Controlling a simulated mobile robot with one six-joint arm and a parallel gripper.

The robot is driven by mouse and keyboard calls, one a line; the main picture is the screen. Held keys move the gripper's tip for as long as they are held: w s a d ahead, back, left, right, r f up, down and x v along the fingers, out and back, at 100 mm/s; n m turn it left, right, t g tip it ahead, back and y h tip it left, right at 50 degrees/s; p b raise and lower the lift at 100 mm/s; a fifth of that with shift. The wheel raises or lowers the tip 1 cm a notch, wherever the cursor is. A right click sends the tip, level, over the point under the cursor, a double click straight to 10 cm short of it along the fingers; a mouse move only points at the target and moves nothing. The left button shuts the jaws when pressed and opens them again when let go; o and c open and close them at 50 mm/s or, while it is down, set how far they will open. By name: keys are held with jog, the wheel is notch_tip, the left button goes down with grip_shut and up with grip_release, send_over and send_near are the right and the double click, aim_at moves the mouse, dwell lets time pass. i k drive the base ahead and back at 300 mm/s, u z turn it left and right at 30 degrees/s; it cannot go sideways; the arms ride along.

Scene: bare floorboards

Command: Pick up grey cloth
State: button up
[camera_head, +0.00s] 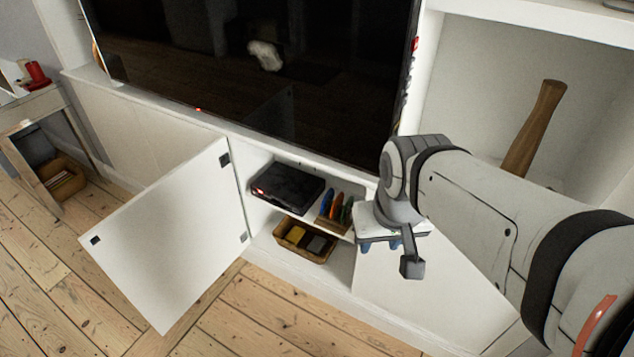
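A dark grey folded piece (317,244), which looks like the grey cloth, lies in a small brown basket (290,250) on the cabinet's lower level. A yellow piece (297,234) lies beside it on the left. My gripper (381,245) is in front of the cabinet, to the right of the basket and apart from it. Its two blue fingertips show apart with nothing seen between them, so it looks open. The arm and gripper body hide the cabinet's right part.
The white cabinet door (170,240) stands open at the left. A black box (287,188) and several coloured upright items (336,207) are on the shelf above the basket. A large television (250,70) stands above. The floorboards (240,310) in front are clear.

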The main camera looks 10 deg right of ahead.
aim_at(318, 243)
jog(key=z, duration=3.6)
jog(key=k, duration=2.75)
jog(key=u, duration=1.1)
jog(key=i, duration=0.5)
jog(key=z, duration=0.05)
